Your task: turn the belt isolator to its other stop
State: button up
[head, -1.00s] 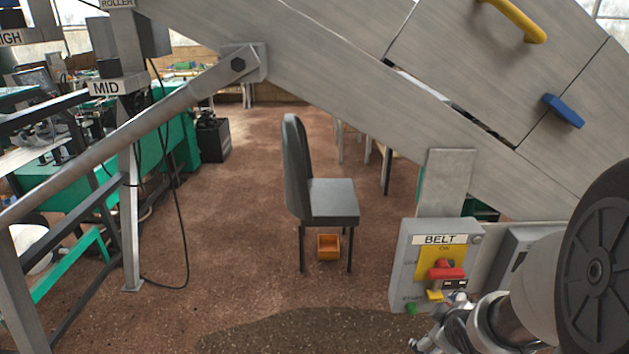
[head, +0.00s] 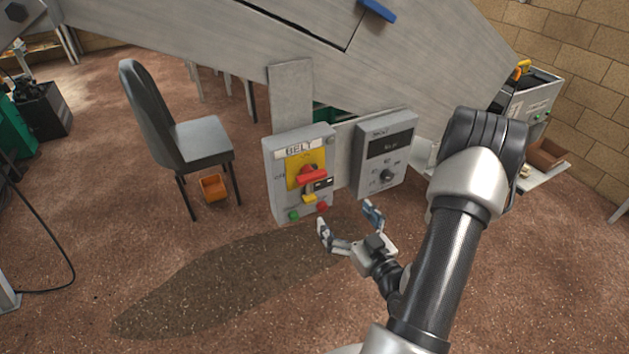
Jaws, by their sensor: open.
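The belt isolator (head: 312,175) is a red handle on a yellow plate, on the front of a grey box (head: 276,192) labelled BELT. The handle lies roughly crosswise, tilted slightly. A yellow tab (head: 309,198) and a small dark label (head: 323,184) sit just below it. A green button (head: 293,215) and a red button (head: 322,207) are at the bottom of the box. My gripper (head: 347,222) is open and empty, in front of and below the box's lower right, apart from the handle.
A grey box with a dial and display (head: 386,155) is right of the isolator box. The sloping grey conveyor (head: 240,42) passes above both. A chair (head: 203,140) and an orange bin (head: 213,188) stand left. Open floor lies in front.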

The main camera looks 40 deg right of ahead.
aim_at(314, 178)
jog(key=b+x, duration=0.7)
jog(key=x, duration=0.8)
jog(key=shift+w+b, duration=0.3)
jog(key=shift+w, duration=0.1)
jog(key=c, duration=1.1)
jog(key=shift+o, duration=0.2)
